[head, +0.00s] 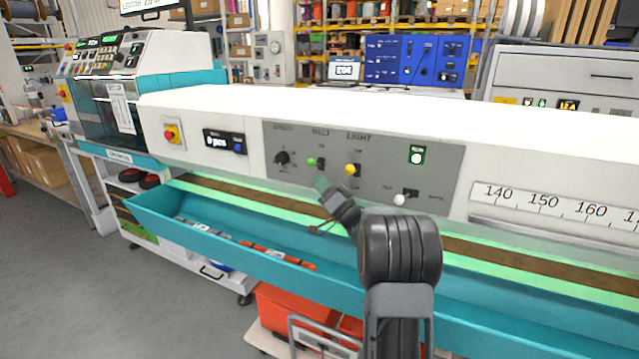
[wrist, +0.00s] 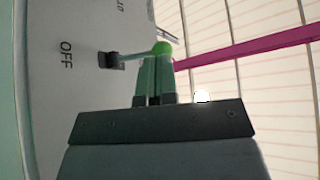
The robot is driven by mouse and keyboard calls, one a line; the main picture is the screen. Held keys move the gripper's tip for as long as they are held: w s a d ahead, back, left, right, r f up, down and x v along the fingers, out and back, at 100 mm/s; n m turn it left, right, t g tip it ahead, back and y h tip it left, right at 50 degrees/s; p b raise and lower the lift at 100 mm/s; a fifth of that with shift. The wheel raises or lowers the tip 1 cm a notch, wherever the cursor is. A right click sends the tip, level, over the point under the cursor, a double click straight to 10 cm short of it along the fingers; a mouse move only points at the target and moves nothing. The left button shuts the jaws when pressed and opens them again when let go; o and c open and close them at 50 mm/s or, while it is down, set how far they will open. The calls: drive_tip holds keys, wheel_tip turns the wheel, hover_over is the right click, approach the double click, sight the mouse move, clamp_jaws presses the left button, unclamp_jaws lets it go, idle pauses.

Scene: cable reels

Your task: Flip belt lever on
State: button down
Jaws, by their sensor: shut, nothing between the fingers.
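The belt lever is on the grey control panel in the head view, under the label BELT. It has a green ball end (head: 312,162) and a dark base. In the wrist view the green ball (wrist: 162,48) stands out from a black slot on a short stem, with the word OFF beside the slot. My gripper (head: 321,184) is just below the lever in the head view. In the wrist view its fingers (wrist: 155,60) are shut and empty, with their tips right at the green ball. I cannot tell whether they touch it.
A speed knob (head: 282,158), a yellow-tipped light lever (head: 351,169), a white-tipped lever (head: 400,199) and a lit green button (head: 416,155) share the panel. A teal trough (head: 165,209) with reddish and grey items runs below. A red-and-yellow switch (head: 172,131) sits left.

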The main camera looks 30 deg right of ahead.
drive_tip(key=s+a+r+b+v, duration=0.1)
drive_tip(key=v, duration=1.1)
drive_tip(key=shift+s, duration=0.2)
drive_tip(key=shift+a, duration=0.1)
drive_tip(key=w+a+r+m+g+h+p, duration=0.25)
drive_tip(key=a+r+g+h+p, duration=0.35)
drive_tip(key=r+h+p, duration=0.3)
drive_tip(key=s+a+n+g+p, duration=0.2)
drive_tip(key=s+a+g+p, duration=0.2)
drive_tip(key=s, duration=0.6)
drive_tip(key=s+a+f+n+g+y+p, duration=0.1)
drive_tip(key=s+a+n+g+p, duration=0.2)
drive_tip(key=s+a+g, duration=0.6)
drive_tip(key=shift+s+a+p, duration=1)
drive_tip(key=shift+s+p, duration=0.15)
drive_tip(key=shift+s, duration=0.05)
drive_tip(key=shift+n, duration=0.25)
